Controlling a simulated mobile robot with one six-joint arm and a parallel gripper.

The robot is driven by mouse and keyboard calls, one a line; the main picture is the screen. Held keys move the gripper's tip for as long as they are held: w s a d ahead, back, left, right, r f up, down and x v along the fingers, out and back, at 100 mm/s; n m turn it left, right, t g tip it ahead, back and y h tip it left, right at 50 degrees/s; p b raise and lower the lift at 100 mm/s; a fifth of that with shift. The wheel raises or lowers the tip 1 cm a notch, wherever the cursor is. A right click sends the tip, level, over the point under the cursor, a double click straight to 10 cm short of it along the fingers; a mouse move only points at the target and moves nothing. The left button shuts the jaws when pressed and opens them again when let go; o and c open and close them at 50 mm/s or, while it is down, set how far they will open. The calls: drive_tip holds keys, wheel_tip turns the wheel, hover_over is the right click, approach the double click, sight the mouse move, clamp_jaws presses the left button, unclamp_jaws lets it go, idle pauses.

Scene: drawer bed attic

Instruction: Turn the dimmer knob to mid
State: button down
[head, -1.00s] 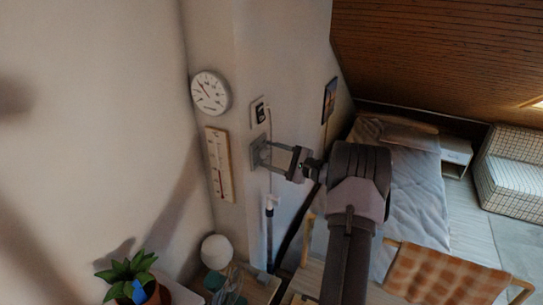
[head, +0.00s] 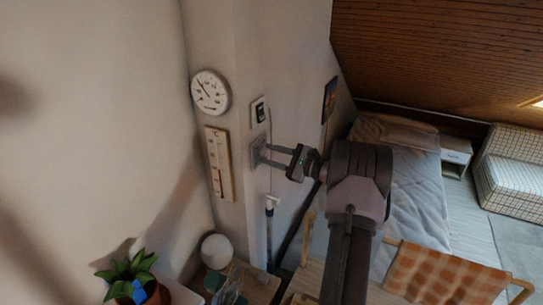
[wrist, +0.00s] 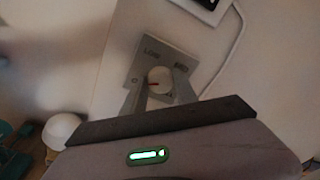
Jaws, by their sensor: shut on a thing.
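The dimmer is a grey square plate (wrist: 145,62) on the wall with a round white knob (wrist: 160,76) in its middle. The plate carries an "O" at left, "LOW" at top and blurred lettering at upper right. A short red mark on the knob points left in the wrist view, roughly toward the "O". My gripper (wrist: 159,92) is shut on the knob, one finger on each side. In the head view, my gripper (head: 268,154) reaches the plate (head: 255,143) from the right, and its fingers hide the knob.
A round dial (head: 210,92) and a thermometer (head: 219,164) hang to the left. Below are a white globe lamp (head: 216,251) and a potted plant (head: 135,275).

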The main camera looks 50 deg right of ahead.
drive_tip(key=m+p, duration=0.1)
drive_tip(key=m, duration=0.3)
drive_tip(key=shift+r+m, duration=0.15)
drive_tip(key=shift+m, duration=0.15)
drive_tip(key=m+p, duration=0.1)
drive_tip(key=m, duration=0.2)
drive_tip(key=shift+d+g+p, duration=0.1)
drive_tip(key=shift+g+p, duration=0.2)
drive_tip(key=shift+g, duration=0.1)
drive_tip(key=m+p, duration=0.1)
drive_tip(key=m, duration=0.2)
drive_tip(key=shift+r+m+y, duration=0.1)
drive_tip(key=shift+m+y, duration=0.2)
drive_tip(key=shift+m, duration=0.1)
drive_tip(key=m+p, duration=0.2)
drive_tip(key=m, duration=0.2)
drive_tip(key=shift+d+y, duration=0.15)
drive_tip(key=shift+y, duration=0.15)
drive_tip(key=m+p, duration=0.1)
drive_tip(key=m, duration=0.6)
drive_tip(key=shift+d+f+m+y+p, duration=0.1)
drive_tip(key=shift+f+m+y+p, duration=0.1)
drive_tip(key=shift+m+y+p, duration=0.15)
drive_tip(key=m, duration=0.4)
drive_tip(key=shift+f, duration=0.1)
drive_tip(key=shift+m+y, duration=0.25)
drive_tip(key=shift+m, duration=1.5)
drive_tip(key=shift+f+m, duration=0.1)
drive_tip(key=shift+m, duration=0.2)
